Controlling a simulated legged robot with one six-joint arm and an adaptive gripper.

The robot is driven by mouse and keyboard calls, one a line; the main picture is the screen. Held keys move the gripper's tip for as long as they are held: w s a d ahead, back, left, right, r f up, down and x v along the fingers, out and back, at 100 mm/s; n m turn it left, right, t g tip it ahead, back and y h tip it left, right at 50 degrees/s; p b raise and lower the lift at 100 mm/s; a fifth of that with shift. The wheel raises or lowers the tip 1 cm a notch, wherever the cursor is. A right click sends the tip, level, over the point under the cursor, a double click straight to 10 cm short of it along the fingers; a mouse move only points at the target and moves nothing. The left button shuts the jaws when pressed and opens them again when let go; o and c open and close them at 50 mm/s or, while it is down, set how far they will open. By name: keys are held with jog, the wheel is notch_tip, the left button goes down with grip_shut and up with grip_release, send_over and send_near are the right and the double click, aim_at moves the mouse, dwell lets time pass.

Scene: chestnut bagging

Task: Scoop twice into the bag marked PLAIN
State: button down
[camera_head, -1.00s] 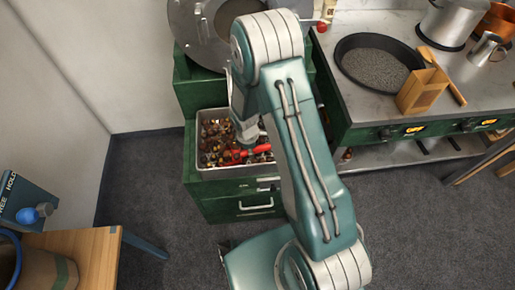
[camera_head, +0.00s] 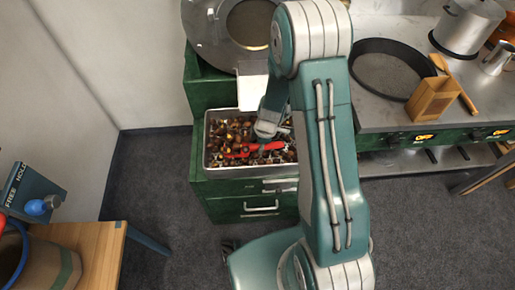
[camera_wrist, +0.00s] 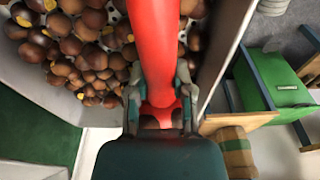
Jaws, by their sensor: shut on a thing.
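My gripper (camera_head: 268,132) is shut on the red handle of a scoop (camera_head: 255,149), down in the metal bin of brown chestnuts (camera_head: 208,150). In the wrist view, the gripper's fingers (camera_wrist: 160,112) clasp the red handle (camera_wrist: 155,45), which runs up and away among the chestnuts (camera_wrist: 85,60). The scoop's bowl is hidden, so I cannot tell its load. No bag with a readable PLAIN mark shows in either view.
A stove (camera_head: 385,115) on the right holds a dark round pan (camera_head: 358,65), a wooden box-like thing (camera_head: 433,98) and pots. Dark floor lies between.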

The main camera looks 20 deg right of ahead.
jog(key=shift+s+d+r+y, duration=0.1)
jog(key=shift+d+r, duration=0.15)
jog(key=shift+r, duration=0.35)
jog(key=shift+d+r+y, duration=0.1)
jog(key=shift+d+r, duration=0.2)
jog(key=shift+r, duration=0.3)
jog(key=shift+s+d+r+y, duration=0.1)
jog(key=shift+d+r, duration=0.15)
jog(key=shift+r, duration=0.35)
